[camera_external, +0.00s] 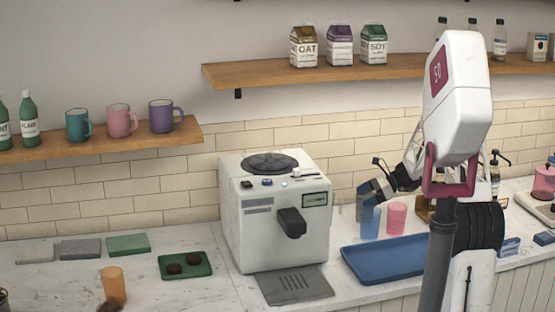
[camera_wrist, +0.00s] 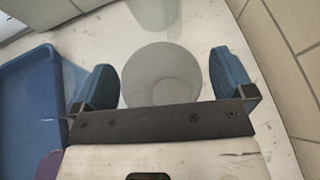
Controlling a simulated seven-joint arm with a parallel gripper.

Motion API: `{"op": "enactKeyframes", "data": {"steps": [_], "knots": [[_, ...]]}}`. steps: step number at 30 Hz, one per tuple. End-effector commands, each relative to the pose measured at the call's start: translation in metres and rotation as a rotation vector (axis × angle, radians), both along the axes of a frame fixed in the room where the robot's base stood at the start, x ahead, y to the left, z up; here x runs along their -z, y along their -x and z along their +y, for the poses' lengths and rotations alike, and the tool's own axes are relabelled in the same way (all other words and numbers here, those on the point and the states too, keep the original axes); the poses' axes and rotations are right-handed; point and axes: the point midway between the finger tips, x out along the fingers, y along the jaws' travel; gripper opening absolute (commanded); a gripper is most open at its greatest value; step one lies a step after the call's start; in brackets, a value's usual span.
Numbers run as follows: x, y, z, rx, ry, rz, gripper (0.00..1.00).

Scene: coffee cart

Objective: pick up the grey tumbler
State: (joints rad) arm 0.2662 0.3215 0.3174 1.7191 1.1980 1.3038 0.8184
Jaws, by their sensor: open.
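The grey tumbler (camera_wrist: 160,72) shows in the wrist view as a round, see-through grey shape, seen from above. It lies between the two blue fingers of my gripper (camera_wrist: 162,82), with a gap on each side. My gripper is open and holds nothing. In the external view my gripper (camera_external: 374,192) is at the counter right of the coffee machine, low over the cups there. The grey tumbler is mostly hidden or hard to make out in that view.
A pink tumbler (camera_external: 397,218) and a blue tumbler-like shape (camera_external: 370,222) stand close to my gripper. A blue tray (camera_external: 385,262) lies in front of them. The coffee machine (camera_external: 275,225) stands to the left. Another pale see-through shape (camera_wrist: 157,12) shows at the wrist view's top.

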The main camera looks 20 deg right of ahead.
Motion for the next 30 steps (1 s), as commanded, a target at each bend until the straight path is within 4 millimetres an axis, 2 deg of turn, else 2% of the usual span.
{"op": "enactKeyframes", "data": {"steps": [8,21,30], "knots": [[0.0000,-0.0001,-0.0001,0.000,0.000,0.000,1.00],[0.0000,-0.0001,-0.0002,0.000,0.000,0.000,0.33],[-0.0016,-0.0001,-0.0003,0.000,0.000,-0.001,0.30]]}}
